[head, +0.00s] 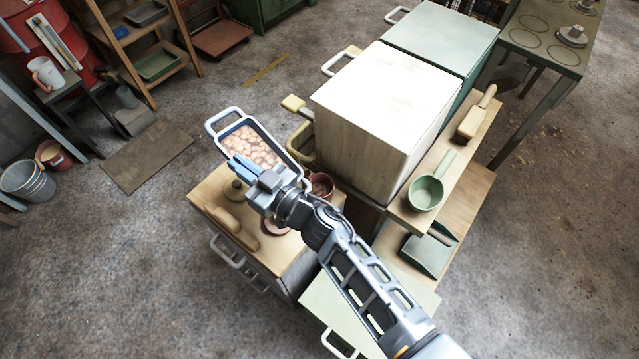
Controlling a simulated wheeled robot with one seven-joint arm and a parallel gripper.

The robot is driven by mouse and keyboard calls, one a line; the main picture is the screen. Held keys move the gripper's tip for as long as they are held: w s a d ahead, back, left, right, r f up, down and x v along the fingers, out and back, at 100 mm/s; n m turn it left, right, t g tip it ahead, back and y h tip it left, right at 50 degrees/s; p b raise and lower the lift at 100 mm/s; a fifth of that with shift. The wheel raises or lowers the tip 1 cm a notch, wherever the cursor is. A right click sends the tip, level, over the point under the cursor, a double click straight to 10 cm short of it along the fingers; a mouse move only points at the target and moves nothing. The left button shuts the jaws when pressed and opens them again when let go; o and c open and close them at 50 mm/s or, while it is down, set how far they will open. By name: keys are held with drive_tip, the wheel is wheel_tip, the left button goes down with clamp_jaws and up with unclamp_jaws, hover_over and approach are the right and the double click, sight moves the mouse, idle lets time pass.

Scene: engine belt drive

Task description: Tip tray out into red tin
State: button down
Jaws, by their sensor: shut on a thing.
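A light grey tray (211,126) with end handles holds many round brown pieces (250,146). It is held up over the back edge of the wooden-topped cabinet. My gripper (240,165), with blue fingers, is shut on the tray's near side. The tray looks roughly level. A small red tin (322,184) stands on the cabinet, just right of my gripper and below the tray's right end. My wrist is close to the tin and its inside is only partly seen. The grip contact itself is hard to see.
The wooden cabinet top (209,190) also bears a wooden rolling-pin-like object (232,226) and a reddish round thing partly under my wrist. A large white box (377,97) stands close on the right. A green ladle-like pan (425,193) sits on a shelf.

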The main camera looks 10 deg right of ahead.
drive_tip(key=shift+s+d+r+m+t+y+b, duration=0.15)
drive_tip(key=shift+d+r+m+y+b, duration=0.1)
drive_tip(key=shift+d+r, duration=0.25)
drive_tip(key=shift+s+d+r+m+t+y+b, duration=0.1)
drive_tip(key=shift+d+r+m+t+y+b, duration=0.1)
drive_tip(key=shift+d+r, duration=0.3)
drive_tip(key=shift+s+d+r+m+t+y+b, duration=0.1)
drive_tip(key=shift+d+r+m+t+y+b, duration=0.3)
drive_tip(key=shift+b, duration=1)
drive_tip(key=shift+s+d+r+m+t+y+b, duration=0.15)
drive_tip(key=shift+d+r+m+t+b, duration=0.4)
drive_tip(key=shift+b, duration=0.95)
drive_tip(key=shift+s+d+r+m+t+y+b, duration=0.1)
drive_tip(key=shift+d+r+m+t+b, duration=0.4)
drive_tip(key=shift+b, duration=0.95)
drive_tip(key=shift+s+d+r+m+t+y+b, duration=0.25)
drive_tip(key=shift+d+m+t+b, duration=0.5)
drive_tip(key=shift+b, duration=0.75)
drive_tip(key=shift+s+d+r+m+t+h+b, duration=0.1)
drive_tip(key=shift+d+r+m+t+h+b, duration=0.3)
drive_tip(key=shift+b, duration=0.6)
drive_tip(key=shift+d+m+t+h+b, duration=0.1)
drive_tip(key=shift+d+m+t+b, duration=0.35)
drive_tip(key=shift+d+t+b, duration=0.4)
drive_tip(key=shift+s+d+r+m+b, duration=0.1)
drive_tip(key=shift+d+m+b, duration=0.15)
drive_tip(key=shift+b, duration=0.2)
